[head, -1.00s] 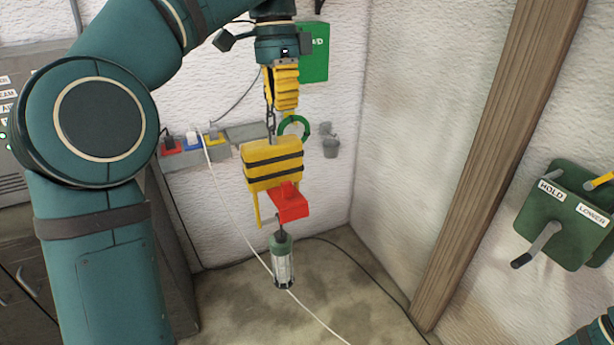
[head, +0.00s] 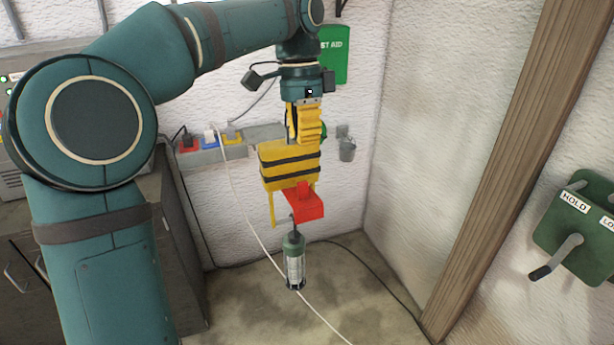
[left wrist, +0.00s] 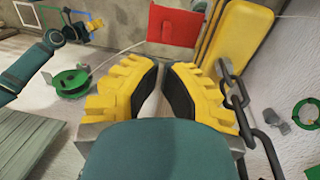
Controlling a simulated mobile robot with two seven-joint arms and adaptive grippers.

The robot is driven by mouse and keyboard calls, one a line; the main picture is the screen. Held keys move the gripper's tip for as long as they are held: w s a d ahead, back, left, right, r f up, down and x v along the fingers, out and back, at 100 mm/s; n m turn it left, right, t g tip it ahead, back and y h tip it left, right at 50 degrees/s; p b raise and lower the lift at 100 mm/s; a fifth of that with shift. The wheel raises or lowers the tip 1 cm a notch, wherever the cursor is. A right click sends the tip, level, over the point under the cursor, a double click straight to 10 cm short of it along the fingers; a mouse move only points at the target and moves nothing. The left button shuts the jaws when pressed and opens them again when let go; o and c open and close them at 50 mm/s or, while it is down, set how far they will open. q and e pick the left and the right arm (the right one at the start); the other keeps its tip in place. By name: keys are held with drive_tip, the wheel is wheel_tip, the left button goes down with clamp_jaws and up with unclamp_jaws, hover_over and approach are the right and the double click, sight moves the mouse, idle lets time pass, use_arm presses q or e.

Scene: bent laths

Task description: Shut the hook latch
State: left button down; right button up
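A yellow hook block (head: 288,173) with black stripes hangs in the middle of the head view. A red latch piece (head: 306,204) sticks out at its lower right; it also shows in the left wrist view (left wrist: 176,26). Below, a green caged lamp (head: 294,262) hangs from a dark hook, whose mouth is too small to read. My left gripper (head: 305,138) points down at the block's top, overlapping the chain in the head view. In the left wrist view its yellow fingers (left wrist: 160,64) are slightly apart with nothing between them. The chain (left wrist: 250,120) runs beside the right finger.
A green panel (head: 580,230) with a lever and labels is on the right wall, past a wooden post (head: 500,170). A white cord crosses the floor.

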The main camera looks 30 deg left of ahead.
use_arm(q)
hover_over(309, 200)
drive_tip(key=f, duration=0.5)
drive_tip(key=f+b, duration=0.1)
drive_tip(key=f, duration=0.2)
drive_tip(key=shift+w+a, duration=0.3)
drive_tip(key=shift+a, duration=0.05)
drive_tip(key=shift+s+d+f+t+y+b, duration=0.2)
drive_tip(key=shift+t+y+b, duration=0.1)
drive_tip(key=shift+b, duration=0.15)
